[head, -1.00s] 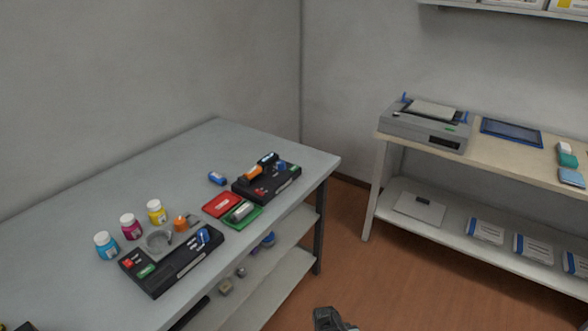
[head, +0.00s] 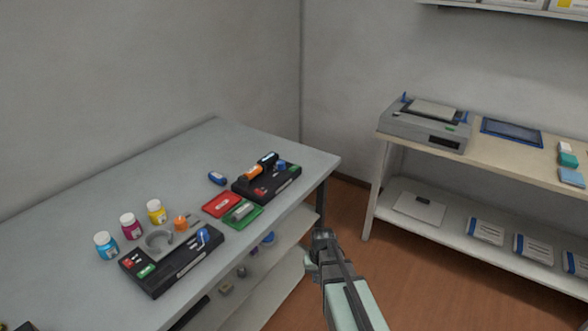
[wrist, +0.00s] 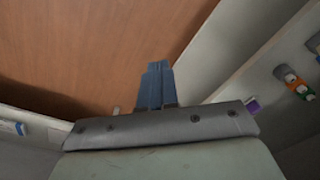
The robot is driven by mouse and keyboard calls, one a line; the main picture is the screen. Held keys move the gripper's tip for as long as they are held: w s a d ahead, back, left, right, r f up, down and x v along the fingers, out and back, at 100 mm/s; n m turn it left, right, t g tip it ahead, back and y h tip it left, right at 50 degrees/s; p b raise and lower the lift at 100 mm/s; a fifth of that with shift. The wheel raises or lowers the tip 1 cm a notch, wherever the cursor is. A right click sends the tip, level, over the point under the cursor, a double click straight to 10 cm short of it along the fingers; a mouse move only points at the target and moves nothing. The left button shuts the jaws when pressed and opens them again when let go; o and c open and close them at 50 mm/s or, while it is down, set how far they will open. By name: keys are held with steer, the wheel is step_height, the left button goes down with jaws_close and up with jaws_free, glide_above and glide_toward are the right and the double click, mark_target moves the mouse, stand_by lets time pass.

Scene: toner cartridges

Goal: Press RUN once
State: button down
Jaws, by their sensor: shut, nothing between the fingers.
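Two black machines stand on the grey table. The near machine (head: 178,270) has a green patch (head: 147,271) and a red one at its left end, and a blue part at its right. The far machine (head: 270,190) carries an orange and dark cartridge (head: 257,171), with a small green patch (head: 294,169) at its right end. The lettering is too small to read, so I cannot tell which is RUN. My gripper (head: 322,238) is off the table's front right edge, apart from both machines. Its fingers (wrist: 157,68) are together and empty in the wrist view, over the brown floor.
Blue, magenta and yellow bottles (head: 130,226) stand behind the near machine. Red (head: 221,204) and green (head: 243,214) trays lie between the machines. A blue item (head: 217,178) lies behind. A side bench (head: 400,134) with a grey printer (head: 425,125) is at right.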

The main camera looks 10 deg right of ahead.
steer(key=w+r+t, duration=0.3)
steer(key=w+r, duration=1)
step_height(320, 180, up, 23)
steer(key=m+t+y, duration=0.3)
steer(key=m+t, duration=0.1)
steer(key=t, duration=0.1)
glide_above(296, 168)
steer(key=shift+s+a+r, duration=0.1)
steer(key=shift+r, duration=0.05)
steer(key=shift+f, duration=4.4)
steer(key=shift+f, duration=0.15)
steer(key=shift+f, duration=0.3)
